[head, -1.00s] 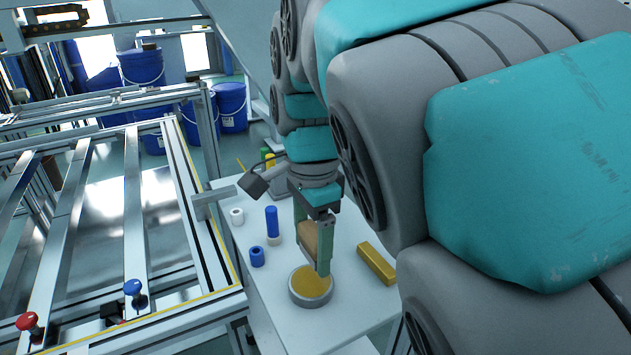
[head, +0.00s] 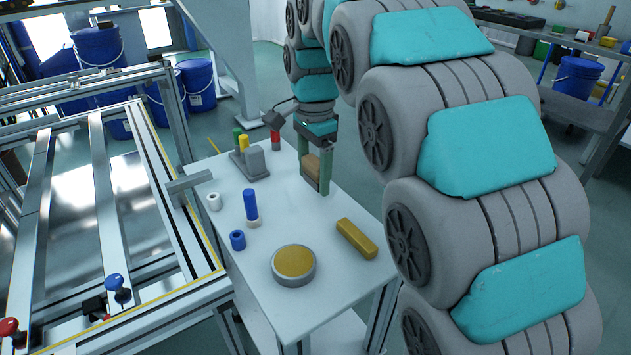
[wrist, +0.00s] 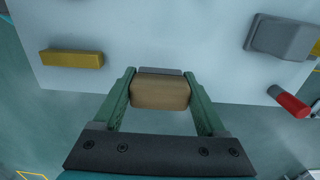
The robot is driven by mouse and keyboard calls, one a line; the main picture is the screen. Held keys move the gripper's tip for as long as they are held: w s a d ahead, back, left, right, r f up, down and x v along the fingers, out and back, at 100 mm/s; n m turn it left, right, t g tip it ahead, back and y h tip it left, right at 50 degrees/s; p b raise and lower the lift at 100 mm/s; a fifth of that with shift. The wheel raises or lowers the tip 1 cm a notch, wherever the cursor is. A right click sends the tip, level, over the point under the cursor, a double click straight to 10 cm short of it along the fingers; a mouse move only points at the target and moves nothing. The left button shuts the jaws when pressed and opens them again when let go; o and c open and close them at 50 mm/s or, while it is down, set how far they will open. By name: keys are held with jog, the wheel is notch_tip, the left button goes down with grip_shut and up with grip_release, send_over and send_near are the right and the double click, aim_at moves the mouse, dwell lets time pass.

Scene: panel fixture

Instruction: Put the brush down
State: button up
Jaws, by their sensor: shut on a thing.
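My gripper (head: 316,178) is shut on the brush, a light brown wooden block (head: 311,170) with a grey edge. In the wrist view the brush (wrist: 160,92) sits crosswise between the two green fingers (wrist: 160,100). In the head view my gripper holds it at the right back side of the white table (head: 215,258). I cannot tell whether the brush touches the table top. Its bristles are hidden.
A round tin with a yellow top (head: 294,262) and a yellow bar (head: 356,238) lie at the table's front. A blue cylinder (head: 250,204), blue ring (head: 237,240), white ring (head: 214,201) and grey holder (head: 250,162) stand left. A red cylinder (head: 275,139) stands behind. The middle is clear.

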aim_at(317, 199)
jog(key=shift+w+d+f, duration=0.1)
jog(key=shift+w+d, duration=0.05)
jog(key=shift+w, duration=0.4)
jog(key=shift+f+p, duration=0.3)
jog(key=shift+f, duration=1.4)
jog(key=shift+s+f, duration=0.2)
jog(key=shift+f, duration=0.55)
jog(key=o, duration=1.1)
jog(key=shift+f, duration=0.1)
jog(key=shift+o, duration=1.4)
jog(key=shift+s+f+b, duration=0.1)
jog(key=shift+f+b, duration=0.05)
jog(key=shift+b, duration=0.15)
jog(key=shift+f, duration=0.15)
jog(key=shift+s+d+f, duration=0.1)
jog(key=r, duration=0.9)
jog(key=r+p, duration=0.1)
jog(key=r, duration=0.4)
jog(key=shift+w+r, duration=0.3)
jog(key=shift+w, duration=0.1)
